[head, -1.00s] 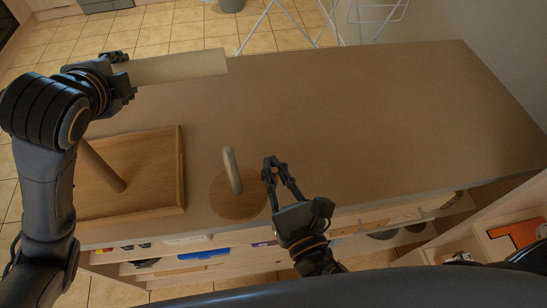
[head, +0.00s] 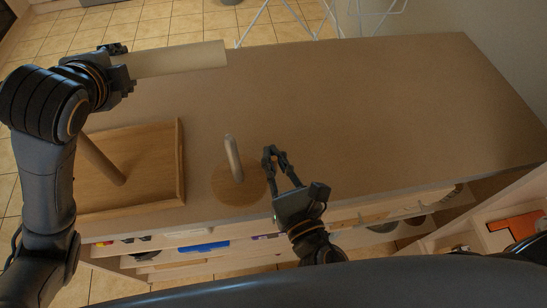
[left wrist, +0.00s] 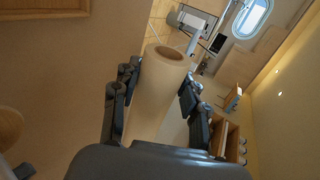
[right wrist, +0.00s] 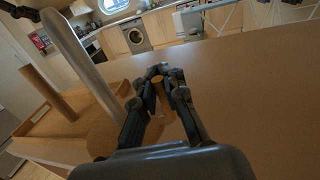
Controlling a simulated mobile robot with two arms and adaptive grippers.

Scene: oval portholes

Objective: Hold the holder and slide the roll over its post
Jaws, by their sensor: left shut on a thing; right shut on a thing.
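The roll (head: 180,58) is a long pale cream tube lying roughly level over the back left of the table. My left gripper (head: 120,66) is shut on it near its left end; the left wrist view shows the roll's hollow end (left wrist: 166,53) between the fingers (left wrist: 160,78). The holder has a round wooden base (head: 228,190) and a tall grey post (head: 234,158), standing upright on the table near its front edge. My right gripper (head: 274,153) is shut at the base's right side, on a wooden part (right wrist: 158,88) of the holder. The roll is apart from the post.
A wooden tray (head: 150,190) with a thick wooden peg (head: 102,160) stands left of the holder. The table's right side (head: 380,110) is bare. Shelves with several items are below the front edge. A white drying rack (head: 330,14) stands behind the table.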

